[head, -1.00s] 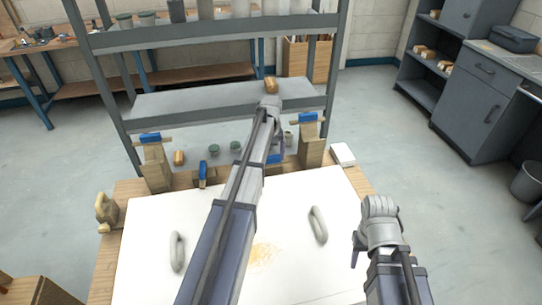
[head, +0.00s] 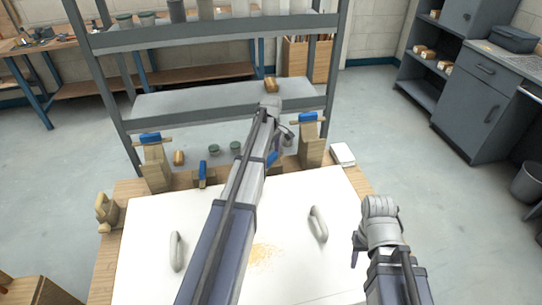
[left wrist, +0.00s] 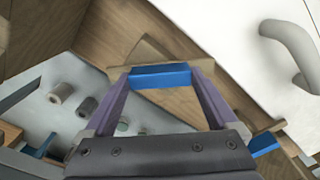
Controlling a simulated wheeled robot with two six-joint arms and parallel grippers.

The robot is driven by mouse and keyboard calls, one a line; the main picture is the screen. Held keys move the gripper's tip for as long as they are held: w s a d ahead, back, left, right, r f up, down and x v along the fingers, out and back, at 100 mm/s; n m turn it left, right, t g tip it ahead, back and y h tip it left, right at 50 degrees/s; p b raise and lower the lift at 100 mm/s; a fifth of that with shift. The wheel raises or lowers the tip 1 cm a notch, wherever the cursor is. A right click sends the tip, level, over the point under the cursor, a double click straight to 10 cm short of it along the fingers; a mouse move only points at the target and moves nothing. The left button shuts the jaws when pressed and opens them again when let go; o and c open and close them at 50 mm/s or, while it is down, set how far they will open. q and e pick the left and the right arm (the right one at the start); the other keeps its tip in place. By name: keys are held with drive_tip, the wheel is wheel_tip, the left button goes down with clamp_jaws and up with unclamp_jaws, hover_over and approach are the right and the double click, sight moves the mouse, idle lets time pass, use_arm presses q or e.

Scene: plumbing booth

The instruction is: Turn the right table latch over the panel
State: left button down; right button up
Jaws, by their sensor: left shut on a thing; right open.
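The white panel (head: 200,240) with two grey handles lies on the wooden table. The right table latch (head: 272,158), a blue bar, is at the panel's far edge, partly hidden by my left arm. My left gripper (head: 281,146) reaches over the panel and is shut on this latch. In the left wrist view the latch (left wrist: 160,77) sits between the two fingertips, above wood beside the white panel (left wrist: 240,25). How far it overlaps the panel is hard to tell. The left table latch (head: 202,173) is also blue. My right gripper (head: 357,252) is open and empty beside the panel's right side.
Wooden posts with blue bars stand at the back left (head: 153,165) and back right (head: 312,145) of the table. A grey shelf rack (head: 210,100) rises behind. The handles (head: 318,225) stick up from the panel.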

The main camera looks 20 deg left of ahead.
sight(271, 157)
use_arm(q)
drive_tip(key=n, duration=0.4)
drive_tip(key=shift+n, duration=1.8)
unclamp_jaws()
wheel_tip(271, 157, up, 8)
drive_tip(key=p, duration=0.8)
drive_tip(key=shift+f, duration=0.1)
use_arm(e)
wheel_tip(271, 157, up, 8)
